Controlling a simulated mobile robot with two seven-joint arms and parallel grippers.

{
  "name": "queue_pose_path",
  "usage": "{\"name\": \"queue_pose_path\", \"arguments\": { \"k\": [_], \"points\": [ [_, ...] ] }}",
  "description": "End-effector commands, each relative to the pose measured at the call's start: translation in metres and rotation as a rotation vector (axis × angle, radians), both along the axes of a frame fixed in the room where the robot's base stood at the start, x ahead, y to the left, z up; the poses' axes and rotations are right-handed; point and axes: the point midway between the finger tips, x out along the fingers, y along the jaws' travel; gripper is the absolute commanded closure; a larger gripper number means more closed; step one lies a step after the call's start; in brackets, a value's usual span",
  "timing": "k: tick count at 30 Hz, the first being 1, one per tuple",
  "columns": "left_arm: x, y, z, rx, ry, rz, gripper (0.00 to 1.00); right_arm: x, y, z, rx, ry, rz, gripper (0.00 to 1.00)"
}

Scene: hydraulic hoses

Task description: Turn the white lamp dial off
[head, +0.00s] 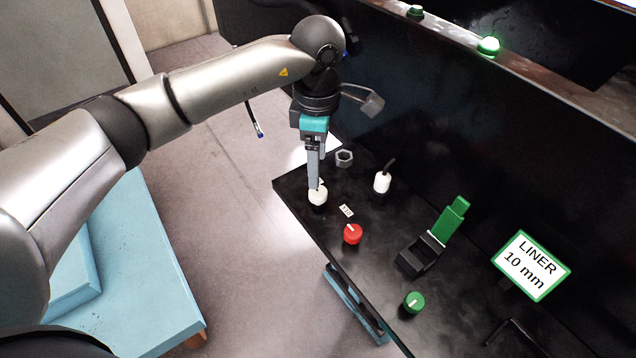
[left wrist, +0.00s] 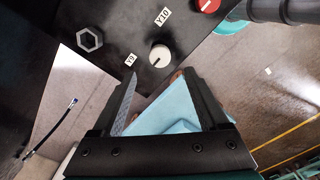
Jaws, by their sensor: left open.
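The white dial (head: 317,197) sits near the left edge of the black panel (head: 290,186). My left gripper (head: 314,180) points down right over it and partly covers it in the head view. In the left wrist view the white dial (left wrist: 160,56) shows a dark pointer line toward the lower left. There my left gripper (left wrist: 161,78) has its two fingers wide apart, with nothing between them. The dial lies just beyond the fingertips, roughly centred. I cannot tell whether a finger touches it. My right gripper is not in view.
A red dial (head: 352,234), a green dial (head: 414,302), a hex nut (head: 344,158) and a white capsule-shaped piece (head: 382,182) are on the panel. A black-and-green latch (head: 421,254) and a LINER sign (head: 530,265) stand to the right.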

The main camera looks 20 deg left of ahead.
Motion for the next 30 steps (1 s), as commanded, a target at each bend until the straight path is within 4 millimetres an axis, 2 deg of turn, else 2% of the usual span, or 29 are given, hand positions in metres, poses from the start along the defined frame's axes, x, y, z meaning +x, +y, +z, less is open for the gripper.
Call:
{"name": "queue_pose_path", "arguments": {
  "k": [1, 6, 12, 24, 30],
  "points": [
    [-0.001, -0.001, -0.012, -0.002, 0.006, 0.001, 0.23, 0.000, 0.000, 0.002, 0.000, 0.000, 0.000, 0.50],
    [-0.001, -0.001, -0.044, -0.002, 0.005, 0.001, 0.23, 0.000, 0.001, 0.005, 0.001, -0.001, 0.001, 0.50],
    [0.000, -0.001, -0.068, -0.002, 0.001, 0.000, 0.23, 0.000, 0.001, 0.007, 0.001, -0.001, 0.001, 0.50],
    [0.000, -0.001, -0.075, -0.003, 0.000, 0.000, 0.23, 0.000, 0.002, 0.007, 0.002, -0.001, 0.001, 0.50],
    [0.000, -0.001, -0.075, -0.003, 0.000, 0.000, 0.45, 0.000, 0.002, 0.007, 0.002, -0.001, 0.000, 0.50]
  ]
}}
